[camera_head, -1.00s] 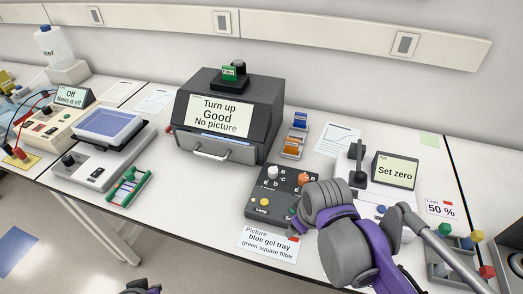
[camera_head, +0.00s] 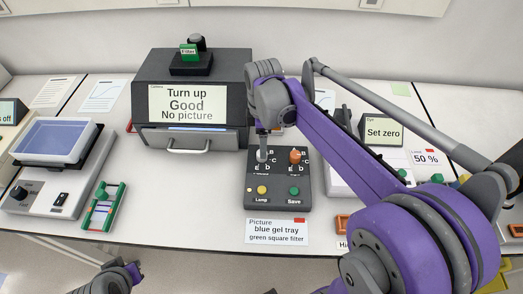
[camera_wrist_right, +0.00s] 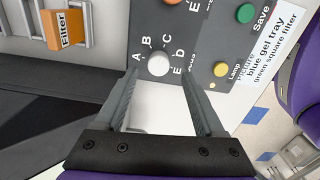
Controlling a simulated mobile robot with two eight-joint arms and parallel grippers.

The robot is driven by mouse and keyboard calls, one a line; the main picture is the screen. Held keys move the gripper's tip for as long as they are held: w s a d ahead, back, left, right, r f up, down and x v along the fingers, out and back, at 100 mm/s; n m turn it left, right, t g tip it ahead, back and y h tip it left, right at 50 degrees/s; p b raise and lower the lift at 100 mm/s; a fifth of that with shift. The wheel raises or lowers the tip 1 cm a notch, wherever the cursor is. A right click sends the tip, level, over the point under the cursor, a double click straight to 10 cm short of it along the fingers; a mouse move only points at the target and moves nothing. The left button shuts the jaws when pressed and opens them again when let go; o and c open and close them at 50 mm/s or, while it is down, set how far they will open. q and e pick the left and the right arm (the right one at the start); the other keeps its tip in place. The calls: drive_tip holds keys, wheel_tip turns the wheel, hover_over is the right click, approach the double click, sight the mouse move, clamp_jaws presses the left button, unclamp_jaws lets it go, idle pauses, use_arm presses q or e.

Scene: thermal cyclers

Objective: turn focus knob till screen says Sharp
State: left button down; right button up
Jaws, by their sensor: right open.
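The white focus knob (camera_wrist_right: 158,62) is on the dark control box (camera_head: 277,200), with letters around it and a partly hidden focus label beside it. It also shows in the head view (camera_head: 262,156). My right gripper (camera_wrist_right: 160,74) is open, with its fingertips on either side of the white knob, apparently not closed on it. The screen (camera_head: 188,104) on the dark imager reads "Turn up", "Good" and "No picture". My left gripper is not in view; only a purple piece of my left arm shows at the bottom.
An orange knob (camera_head: 295,156) sits beside the white one. A yellow Lamp button (camera_head: 262,190) and a green Save button (camera_head: 294,191) are below them. A picture card (camera_head: 277,232) lies in front. My right arm covers much of the right side.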

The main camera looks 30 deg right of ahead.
wheel_tip(320, 180, down, 5)
drive_tip(key=shift+w, duration=0.1)
idle(0.3)
clamp_jaws()
